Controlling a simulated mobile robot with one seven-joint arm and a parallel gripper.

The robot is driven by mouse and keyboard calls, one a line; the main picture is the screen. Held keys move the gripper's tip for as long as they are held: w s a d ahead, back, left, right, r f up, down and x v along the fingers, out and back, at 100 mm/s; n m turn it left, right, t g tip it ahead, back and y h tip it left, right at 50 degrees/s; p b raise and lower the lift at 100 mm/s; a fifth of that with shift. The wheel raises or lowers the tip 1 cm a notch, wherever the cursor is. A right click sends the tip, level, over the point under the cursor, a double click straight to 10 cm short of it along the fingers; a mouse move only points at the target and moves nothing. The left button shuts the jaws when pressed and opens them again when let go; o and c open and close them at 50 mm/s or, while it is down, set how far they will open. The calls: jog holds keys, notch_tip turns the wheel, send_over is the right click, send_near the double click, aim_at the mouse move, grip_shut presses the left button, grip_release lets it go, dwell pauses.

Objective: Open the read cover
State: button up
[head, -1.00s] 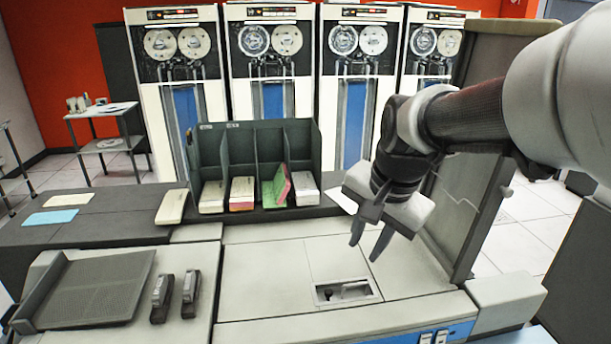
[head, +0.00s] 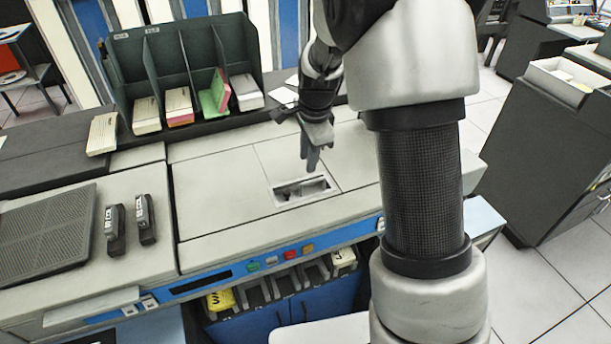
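The card machine's pale top (head: 225,190) has flat panels with thin seams between them. A rectangular recess (head: 302,190) with a dark part inside is set into its front middle. No panel in clear sight stands raised, and I cannot tell which one is the read cover. My gripper (head: 312,165) points down just above the back right of the recess. Its fingers are seen nearly edge-on, so their gap does not show. I cannot tell whether they touch anything. My arm hides the machine's right part.
A dark sorter rack (head: 187,70) with card stacks stands behind the machine. Two black handles (head: 130,222) and a ribbed tray (head: 45,235) are at the left. Coloured buttons (head: 280,257) line the front edge. A dark cabinet (head: 540,150) stands at the right beyond open floor.

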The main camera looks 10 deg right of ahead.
send_near(306, 176)
jog(key=s+f, duration=0.1)
jog(key=s+a+f, duration=0.1)
jog(key=f, duration=0.1)
jog(key=s+f, duration=0.1)
jog(key=shift+s+a+f, duration=0.1)
jog(key=shift+a+f, duration=0.05)
jog(key=shift+f, duration=0.25)
grip_shut()
jog(key=shift+r, duration=0.1)
dwell(0.9)
